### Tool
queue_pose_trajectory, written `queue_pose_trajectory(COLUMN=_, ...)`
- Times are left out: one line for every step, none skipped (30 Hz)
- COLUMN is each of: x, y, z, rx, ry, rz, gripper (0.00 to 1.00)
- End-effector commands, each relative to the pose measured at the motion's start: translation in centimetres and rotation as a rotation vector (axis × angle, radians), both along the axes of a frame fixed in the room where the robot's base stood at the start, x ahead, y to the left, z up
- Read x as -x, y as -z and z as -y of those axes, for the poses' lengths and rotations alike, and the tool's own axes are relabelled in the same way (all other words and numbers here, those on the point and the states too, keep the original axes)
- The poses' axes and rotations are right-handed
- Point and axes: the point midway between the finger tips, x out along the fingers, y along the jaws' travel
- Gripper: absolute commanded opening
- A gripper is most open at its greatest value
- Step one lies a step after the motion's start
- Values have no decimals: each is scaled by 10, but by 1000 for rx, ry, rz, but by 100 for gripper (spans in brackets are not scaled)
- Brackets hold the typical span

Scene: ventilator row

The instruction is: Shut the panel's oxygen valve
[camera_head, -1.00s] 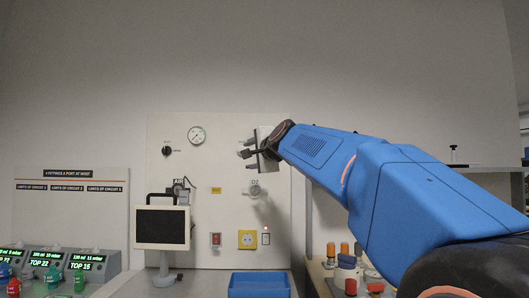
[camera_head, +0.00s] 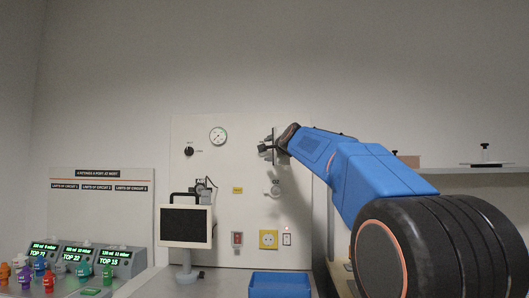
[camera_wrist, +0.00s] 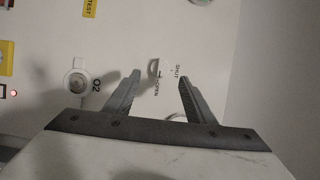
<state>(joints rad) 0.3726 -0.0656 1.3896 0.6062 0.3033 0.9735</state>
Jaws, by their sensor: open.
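In the wrist view the oxygen valve is a pale handle (camera_wrist: 154,68) on the wall panel, beside the words SHUT and OPEN. The O2 outlet (camera_wrist: 75,83) is to its left; it also shows in the head view (camera_head: 273,188). My gripper (camera_wrist: 159,76) is open, with the valve handle showing between its fingertips and nothing held. I cannot tell how far the tips are from the panel. In the head view my gripper (camera_head: 267,142) is in front of the panel's upper right (camera_head: 255,120) and hides the valve.
A dark knob (camera_head: 189,151) and a gauge (camera_head: 218,136) are on the panel's left. A monitor (camera_head: 186,225) stands before it, and a blue tray (camera_head: 280,284) lies below. A shelf (camera_head: 450,170) is at right. Several coloured fittings are at lower left.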

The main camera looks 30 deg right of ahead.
Motion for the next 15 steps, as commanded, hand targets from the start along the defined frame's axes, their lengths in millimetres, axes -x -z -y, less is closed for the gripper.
queue_pose_trajectory(x=-9, y=1, z=2, rx=0, ry=-1, rz=-1, gripper=50)
queue_pose_trajectory(x=-13, y=1, z=2, rx=1, ry=-1, rz=-1, gripper=50)
queue_pose_trajectory(x=-20, y=1, z=4, rx=1, ry=-1, rz=-1, gripper=50)
queue_pose_trajectory(x=-24, y=1, z=5, rx=1, ry=-1, rz=-1, gripper=50)
queue_pose_trajectory(x=-28, y=1, z=5, rx=1, ry=-1, rz=-1, gripper=50)
queue_pose_trajectory(x=-33, y=1, z=6, rx=0, ry=-1, rz=-1, gripper=50)
queue_pose_trajectory(x=-37, y=1, z=7, rx=1, ry=-1, rz=-1, gripper=50)
queue_pose_trajectory(x=-40, y=1, z=8, rx=1, ry=0, rz=-1, gripper=50)
queue_pose_trajectory(x=-44, y=1, z=9, rx=1, ry=0, rz=-1, gripper=50)
queue_pose_trajectory(x=-46, y=1, z=9, rx=1, ry=0, rz=-1, gripper=50)
queue_pose_trajectory(x=-49, y=0, z=10, rx=1, ry=0, rz=0, gripper=50)
queue_pose_trajectory(x=-51, y=0, z=10, rx=1, ry=0, rz=0, gripper=50)
queue_pose_trajectory(x=-53, y=0, z=11, rx=1, ry=0, rz=0, gripper=50)
queue_pose_trajectory(x=-55, y=1, z=11, rx=0, ry=0, rz=-1, gripper=50)
queue_pose_trajectory(x=-56, y=1, z=12, rx=0, ry=0, rz=-1, gripper=50)
